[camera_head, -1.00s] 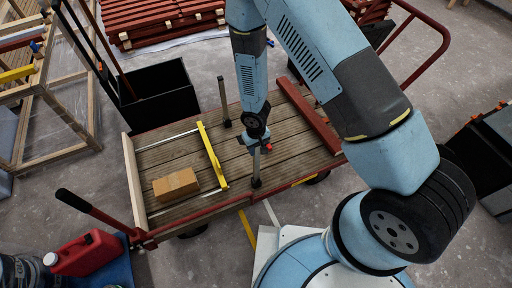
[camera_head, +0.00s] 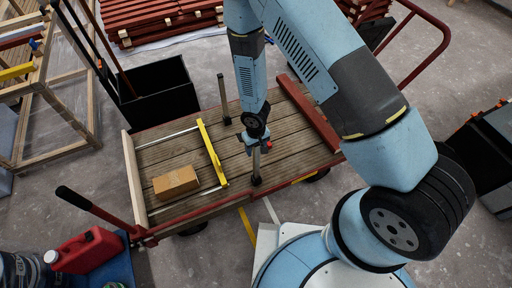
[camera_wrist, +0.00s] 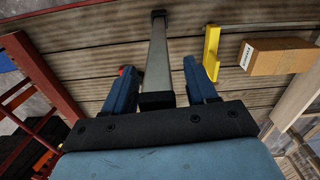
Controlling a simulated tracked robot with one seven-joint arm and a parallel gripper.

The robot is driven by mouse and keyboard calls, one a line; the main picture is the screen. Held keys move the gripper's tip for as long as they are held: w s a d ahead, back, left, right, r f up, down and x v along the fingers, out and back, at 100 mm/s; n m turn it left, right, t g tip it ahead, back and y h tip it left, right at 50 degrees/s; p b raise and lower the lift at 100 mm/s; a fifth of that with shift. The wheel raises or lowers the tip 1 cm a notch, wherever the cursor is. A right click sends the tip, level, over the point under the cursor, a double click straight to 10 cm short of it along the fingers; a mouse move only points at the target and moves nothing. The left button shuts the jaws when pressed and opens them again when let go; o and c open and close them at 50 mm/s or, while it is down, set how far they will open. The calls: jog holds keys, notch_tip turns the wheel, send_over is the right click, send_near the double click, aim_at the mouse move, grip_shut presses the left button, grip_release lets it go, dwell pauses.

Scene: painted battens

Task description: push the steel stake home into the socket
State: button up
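The steel stake (camera_head: 256,161) stands upright at the near edge of the cart deck, its foot at a dark socket (camera_head: 256,181). In the wrist view the stake (camera_wrist: 158,60) runs as a grey bar between my fingers, with a black cap at its near end and the dark socket (camera_wrist: 158,15) at its far end. My gripper (camera_wrist: 160,85) is open, with its blue fingers on either side of the stake and a gap showing on both sides. In the head view my gripper (camera_head: 256,144) is at the stake's upper part. How deep the stake sits is unclear.
On the wooden deck (camera_head: 180,150) lie a cardboard box (camera_head: 176,183) and a yellow bar (camera_head: 211,153), left of the stake. Another upright post (camera_head: 222,98) stands at the far edge. A red beam (camera_head: 308,112) lies to the right. A black bin (camera_head: 158,92) stands behind.

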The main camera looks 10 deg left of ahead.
jog(key=shift+r, duration=0.15)
notch_tip(320, 180, up, 13)
jog(key=shift+r, duration=0.2)
dwell(0.7)
dwell(0.5)
jog(key=w+d+r+m+t, duration=0.1)
jog(key=w+d+r, duration=0.1)
jog(key=d+r, duration=0.6)
jog(key=w+d+r+m+t, duration=0.1)
jog(key=w+d+r+m, duration=0.15)
jog(key=r, duration=0.85)
jog(key=w+d+r+t, duration=0.1)
jog(key=w+d+r, duration=0.1)
jog(key=d+r, duration=0.6)
jog(key=s+d+r+m+t, duration=0.1)
jog(key=s+d+r, duration=0.3)
jog(key=s+r, duration=0.1)
jog(key=s+d+r+m, duration=0.1)
jog(key=s+d+r, duration=0.3)
jog(key=s+r, duration=0.2)
jog(key=s+d+r+m+t, duration=0.1)
jog(key=s+d+r, duration=0.3)
jog(key=s+r, duration=0.2)
jog(key=shift+s+d+r+m+t, duration=0.1)
jog(key=shift+s+r+m+t, duration=0.1)
jog(key=shift+r, duration=0.4)
jog(key=shift+s+d+r+m+t, duration=0.1)
jog(key=shift+r+m, duration=0.05)
jog(key=shift+r, duration=0.45)
